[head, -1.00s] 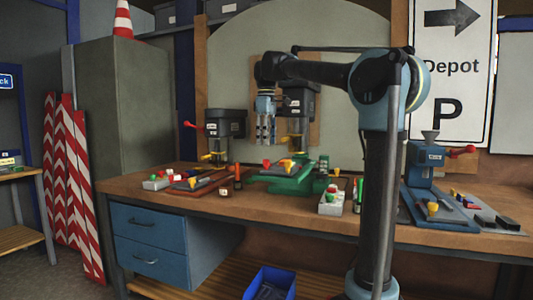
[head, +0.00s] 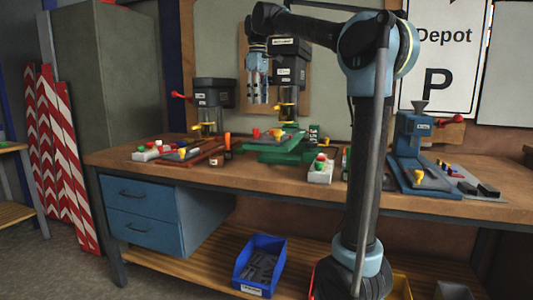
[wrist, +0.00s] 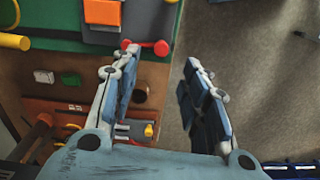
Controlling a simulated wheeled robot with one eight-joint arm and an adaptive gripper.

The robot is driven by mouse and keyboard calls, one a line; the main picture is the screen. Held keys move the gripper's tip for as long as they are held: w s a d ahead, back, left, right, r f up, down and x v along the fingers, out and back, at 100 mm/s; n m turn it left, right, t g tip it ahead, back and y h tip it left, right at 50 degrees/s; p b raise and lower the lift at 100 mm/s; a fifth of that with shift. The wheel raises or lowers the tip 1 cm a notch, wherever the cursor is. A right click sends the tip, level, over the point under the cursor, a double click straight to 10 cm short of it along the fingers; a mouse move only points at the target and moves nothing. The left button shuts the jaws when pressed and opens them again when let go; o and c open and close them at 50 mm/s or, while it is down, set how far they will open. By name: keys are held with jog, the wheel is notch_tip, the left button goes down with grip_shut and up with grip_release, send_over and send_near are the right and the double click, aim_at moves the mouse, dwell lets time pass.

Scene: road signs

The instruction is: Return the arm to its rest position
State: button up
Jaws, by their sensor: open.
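My gripper (head: 258,88) hangs above the workbench (head: 240,183) in the head view, at the end of my bent arm. It points down and is clear of the bench top. In the wrist view my gripper (wrist: 160,75) has its two fingers spread apart with nothing between them. Below the fingers that view shows the bench edge, part of the green fixture and the grey floor.
Drill presses (head: 213,100) and a green fixture (head: 275,148) stand on the bench. A white box of buttons (head: 321,170) and a blue press (head: 411,150) are to the right. A blue bin (head: 260,262) sits on the lower shelf. Striped boards (head: 62,155) lean at left.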

jog(key=s+d+f+m, duration=0.1)
jog(key=s+d+f, duration=0.1)
jog(key=d, duration=0.1)
jog(key=s+d+f+m, duration=0.1)
jog(key=s+d+f, duration=0.1)
jog(key=d+f, duration=0.1)
jog(key=s+d+f+m, duration=0.1)
jog(key=s+d+f, duration=0.1)
jog(key=d+f, duration=0.1)
jog(key=shift+d+f+m+t, duration=0.25)
jog(key=shift+d+m+t, duration=0.05)
jog(key=s+d+f+m, duration=0.3)
jog(key=s+d+f, duration=0.2)
jog(key=f, duration=0.7)
jog(key=s+d+f+m+t, duration=0.1)
jog(key=s+d+f+m, duration=0.2)
jog(key=s+f, duration=0.7)
jog(key=s+d+f+m, duration=0.3)
jog(key=s+d+f, duration=0.3)
jog(key=f, duration=0.8)
jog(key=shift+s+d+m+t, duration=0.3)
jog(key=shift+s+d, duration=0.05)
jog(key=shift+s, duration=0.7)
jog(key=shift+f, duration=0.15)
jog(key=shift+w+f, duration=0.15)
jog(key=shift+w, duration=0.3)
